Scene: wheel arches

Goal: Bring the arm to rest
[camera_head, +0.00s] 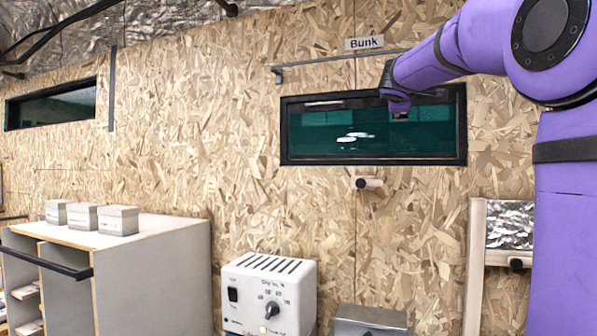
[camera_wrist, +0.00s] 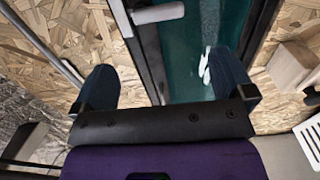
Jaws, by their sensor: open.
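My purple arm (camera_head: 440,55) reaches in from the right in the head view, raised, with its end in front of the upper part of the dark-framed window (camera_head: 375,148). The gripper's fingers are hard to make out there. In the wrist view, my gripper (camera_wrist: 165,88) has its two dark blue fingers wide apart, open, with nothing held between them. Behind the fingers, the window's teal glass (camera_wrist: 190,45) and black frame show. I cannot tell how near the fingers are to the wall.
A wooden peg (camera_head: 370,183) sticks out below the window, and a rail (camera_head: 320,63) runs above it near the "Bunk" label (camera_head: 364,43). A grey cabinet (camera_head: 160,265) with small boxes stands left. A white heater-like box (camera_head: 268,292) stands below.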

